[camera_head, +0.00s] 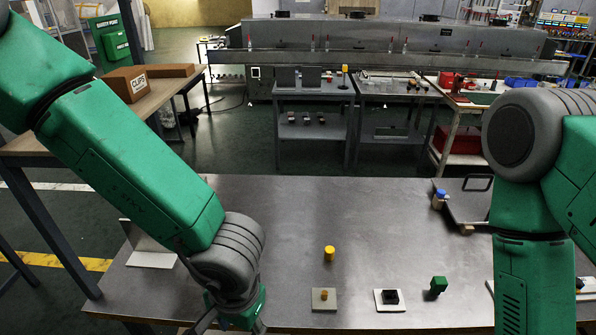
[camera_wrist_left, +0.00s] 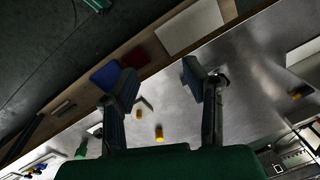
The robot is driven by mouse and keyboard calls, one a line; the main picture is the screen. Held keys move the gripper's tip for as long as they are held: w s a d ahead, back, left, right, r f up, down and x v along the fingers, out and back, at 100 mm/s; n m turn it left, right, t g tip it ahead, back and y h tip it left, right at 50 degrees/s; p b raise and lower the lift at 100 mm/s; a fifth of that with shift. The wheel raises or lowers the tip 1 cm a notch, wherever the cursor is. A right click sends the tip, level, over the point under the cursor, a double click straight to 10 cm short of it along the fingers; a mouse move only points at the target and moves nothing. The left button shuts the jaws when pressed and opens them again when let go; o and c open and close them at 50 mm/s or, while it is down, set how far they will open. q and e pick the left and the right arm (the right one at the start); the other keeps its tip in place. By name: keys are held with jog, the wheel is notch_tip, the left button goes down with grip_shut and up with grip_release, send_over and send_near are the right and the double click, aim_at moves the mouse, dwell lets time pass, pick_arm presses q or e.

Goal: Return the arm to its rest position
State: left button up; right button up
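My left arm comes in from the left in the head view and bends down at the table's left front. Its gripper is largely cut off by the bottom edge there. In the left wrist view my left gripper (camera_wrist_left: 160,82) has its two fingers spread apart, with nothing between them. The table top shows beyond them. My right arm hangs down at the right of the head view, and its gripper is out of frame.
On the metal table (camera_head: 270,215) stand a yellow cylinder (camera_head: 329,253), a plate with a yellow knob (camera_head: 316,305), a white plate with a black block (camera_head: 390,297), a green block (camera_head: 438,285) and a blue-topped piece (camera_head: 439,198). A bent grey plate (camera_head: 150,258) lies left. The table's middle is clear.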

pick_arm(q)
jog(key=s+a+f+n+t+b, duration=0.1)
jog(key=a+f+b, duration=0.25)
jog(key=f, duration=0.35)
jog(key=s+a+f+b, duration=0.1)
jog(key=a+f+b, duration=0.2)
jog(key=a+f, duration=0.3)
jog(key=s+a+f+n+t+b, duration=0.1)
jog(key=s+a+f+b, duration=0.15)
jog(key=f, duration=0.55)
jog(key=s+a+f+n+g+b, duration=0.1)
jog(key=s+a+f+b, duration=0.2)
jog(key=s+f+b, duration=0.1)
jog(key=s+a+f+g+h+b, duration=0.1)
jog(key=s+a+f+b, duration=0.2)
jog(key=s+f, duration=0.3)
jog(key=shift+a+f+n+b, duration=0.3)
jog(key=shift+f+n+b, duration=0.1)
jog(key=shift+f+b, duration=0.35)
